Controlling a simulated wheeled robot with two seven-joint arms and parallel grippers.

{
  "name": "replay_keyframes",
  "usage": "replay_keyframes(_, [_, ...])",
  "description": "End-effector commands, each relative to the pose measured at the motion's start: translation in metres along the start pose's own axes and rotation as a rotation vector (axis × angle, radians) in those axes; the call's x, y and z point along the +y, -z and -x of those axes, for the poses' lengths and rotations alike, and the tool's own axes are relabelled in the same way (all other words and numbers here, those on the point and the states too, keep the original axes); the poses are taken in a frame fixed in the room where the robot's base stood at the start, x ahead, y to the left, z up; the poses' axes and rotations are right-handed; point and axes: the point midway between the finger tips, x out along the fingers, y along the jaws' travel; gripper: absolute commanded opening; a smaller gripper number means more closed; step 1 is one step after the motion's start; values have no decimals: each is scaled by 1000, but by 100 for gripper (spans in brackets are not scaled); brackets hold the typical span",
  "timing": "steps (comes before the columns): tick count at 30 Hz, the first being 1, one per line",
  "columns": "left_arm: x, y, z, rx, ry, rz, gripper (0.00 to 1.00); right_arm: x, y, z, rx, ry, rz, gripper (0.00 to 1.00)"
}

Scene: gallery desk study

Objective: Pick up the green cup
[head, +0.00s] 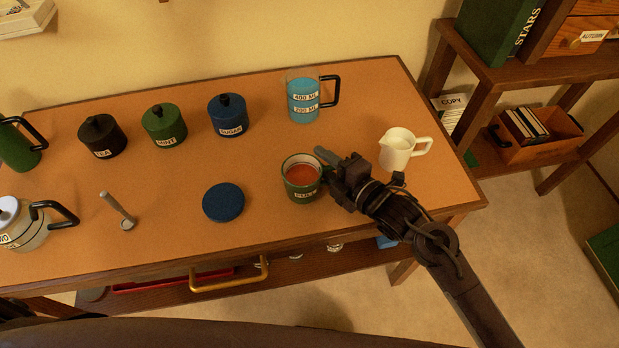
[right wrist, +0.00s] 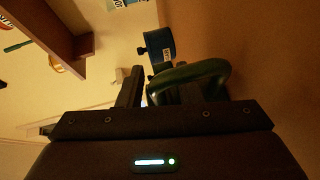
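The green cup (head: 301,181) stands upright on the desk, right of the middle, with orange-red liquid inside and a white label on its front. My right gripper (head: 324,164) is at the cup's right side, by its handle, with one finger showing beside the rim. In the right wrist view, the cup's green curved part (right wrist: 208,72) is close to the fingers (right wrist: 158,92), which stand apart. Whether they touch the cup is hard to tell. My left gripper is not in view.
A cream jug (head: 397,149) stands just right of my gripper. A measuring jug with blue liquid (head: 303,100) is behind the cup. A blue lid (head: 223,202) lies left of it. Several lidded canisters (head: 164,126) line the back.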

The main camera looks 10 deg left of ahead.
Motion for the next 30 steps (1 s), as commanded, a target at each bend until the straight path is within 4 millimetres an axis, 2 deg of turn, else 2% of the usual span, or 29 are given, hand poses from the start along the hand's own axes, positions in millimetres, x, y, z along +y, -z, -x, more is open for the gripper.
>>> replay_keyframes(1, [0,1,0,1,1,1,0,0,0,0,0,0,0,25])
replay_keyframes(7, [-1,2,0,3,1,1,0,0,0,0,0,0,0,0])
replay_keyframes(22, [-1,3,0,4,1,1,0,4,0,1,0,-3,1,0])
replay_keyframes(26, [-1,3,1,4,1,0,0,15,1,2,0,-4,3,0])
replay_keyframes(30, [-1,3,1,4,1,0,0,40,4,6,0,-8,4,0])
